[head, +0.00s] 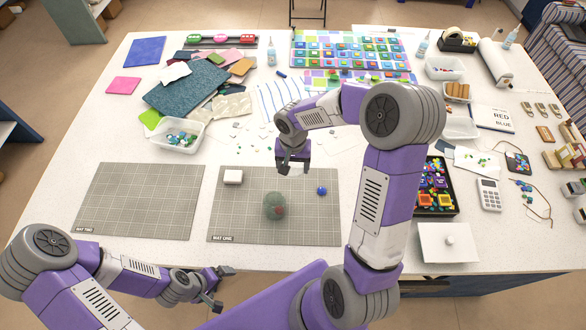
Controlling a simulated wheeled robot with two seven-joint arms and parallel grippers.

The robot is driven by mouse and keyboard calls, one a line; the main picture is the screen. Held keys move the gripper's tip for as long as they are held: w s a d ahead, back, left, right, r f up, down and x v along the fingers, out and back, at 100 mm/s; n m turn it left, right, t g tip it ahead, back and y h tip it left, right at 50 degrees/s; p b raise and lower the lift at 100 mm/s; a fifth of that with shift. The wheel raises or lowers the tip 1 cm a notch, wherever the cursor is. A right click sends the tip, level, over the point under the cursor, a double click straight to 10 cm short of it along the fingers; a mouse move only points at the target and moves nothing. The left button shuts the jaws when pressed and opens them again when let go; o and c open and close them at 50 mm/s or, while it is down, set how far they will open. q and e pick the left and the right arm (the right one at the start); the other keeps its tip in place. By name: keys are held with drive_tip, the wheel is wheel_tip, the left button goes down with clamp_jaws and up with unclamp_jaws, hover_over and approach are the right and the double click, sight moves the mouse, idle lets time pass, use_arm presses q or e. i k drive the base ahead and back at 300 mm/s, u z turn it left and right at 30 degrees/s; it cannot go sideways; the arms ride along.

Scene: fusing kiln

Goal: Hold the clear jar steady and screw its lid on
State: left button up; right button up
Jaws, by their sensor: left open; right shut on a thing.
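A rounded grey-green, see-through thing (274,206), which looks like the clear jar, stands on MAT ONE (228,226). It has a reddish patch at its right side, and I cannot make out its rim. My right gripper (292,170) is above the back of MAT ONE, behind and apart from the jar. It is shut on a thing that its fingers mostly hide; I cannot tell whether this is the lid. My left gripper (219,284) is open and empty at the table's front edge, in front of and left of the jar.
A small white block (233,177) and a small blue thing (321,190) lie on MAT ONE. MAT TWO (140,200) at left is bare. A white bin (177,136) stands behind the mats. A black tray (434,205) and a white panel (448,243) with a knob lie at right.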

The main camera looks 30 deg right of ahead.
sight(273, 203)
drive_tip(key=k, duration=1.5)
